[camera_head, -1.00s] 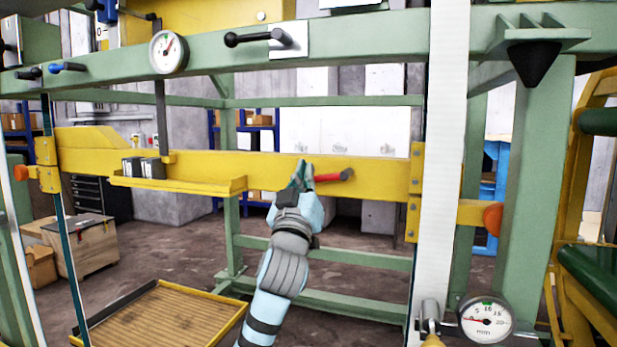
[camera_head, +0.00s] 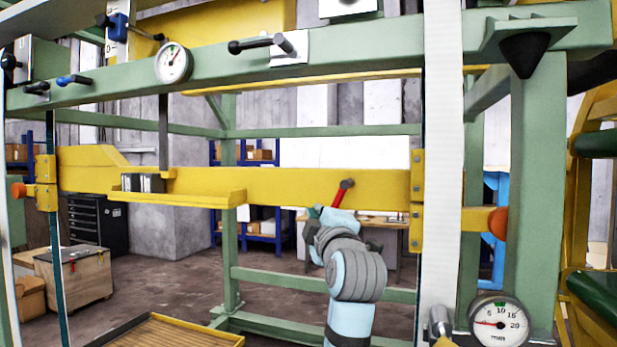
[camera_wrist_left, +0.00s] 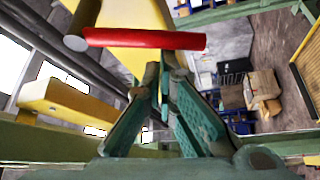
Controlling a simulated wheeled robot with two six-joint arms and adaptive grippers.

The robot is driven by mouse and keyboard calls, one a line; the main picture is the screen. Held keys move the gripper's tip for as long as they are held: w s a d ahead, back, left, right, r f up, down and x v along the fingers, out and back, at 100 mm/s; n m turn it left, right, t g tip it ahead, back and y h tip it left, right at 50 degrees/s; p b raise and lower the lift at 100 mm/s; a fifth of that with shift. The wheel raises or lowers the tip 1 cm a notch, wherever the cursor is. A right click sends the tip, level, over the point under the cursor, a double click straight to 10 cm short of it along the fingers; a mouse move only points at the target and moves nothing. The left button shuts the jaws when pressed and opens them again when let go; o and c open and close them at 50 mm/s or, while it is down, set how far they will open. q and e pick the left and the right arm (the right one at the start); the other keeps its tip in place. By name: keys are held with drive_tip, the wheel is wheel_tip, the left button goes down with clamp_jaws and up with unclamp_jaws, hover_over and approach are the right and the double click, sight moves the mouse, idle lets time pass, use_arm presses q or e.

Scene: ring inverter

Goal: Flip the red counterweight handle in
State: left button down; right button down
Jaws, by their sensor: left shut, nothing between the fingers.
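The red counterweight handle (camera_head: 341,194) is on the yellow beam (camera_head: 270,186) near its right end. It slants down and slightly left from a dark round end piece at its top. In the left wrist view the red bar (camera_wrist_left: 150,39) lies across the picture, just beyond my fingertips. My left gripper (camera_wrist_left: 160,72) is shut and empty, its green fingers pointing at the bar; contact cannot be judged. In the head view my left gripper (camera_head: 320,211) is just below and left of the handle, its fingers largely hidden by my wrist. My right gripper is not in view.
Green frame rails cross above and below the beam. A yellow ledge (camera_head: 180,198) with dark blocks (camera_head: 143,182) is at left. A white vertical strip (camera_head: 443,150) stands right of the handle. Dial gauges (camera_head: 500,322) and (camera_head: 174,63) are on the frame.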

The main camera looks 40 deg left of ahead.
use_arm(q)
drive_tip(key=shift+w+d+f+n+g+h+p, duration=0.2)
drive_tip(key=shift+d+f+n+g+p, duration=0.15)
drive_tip(key=shift+d+n, duration=0.35)
drive_tip(key=shift+w+d+f+n+g+h+p, duration=0.2)
drive_tip(key=shift+d+n+g, duration=0.25)
drive_tip(key=shift+n, duration=0.35)
drive_tip(key=s+d+b, duration=0.1)
drive_tip(key=s+d, duration=0.3)
drive_tip(key=s, duration=0.4)
drive_tip(key=shift+s, duration=0.25)
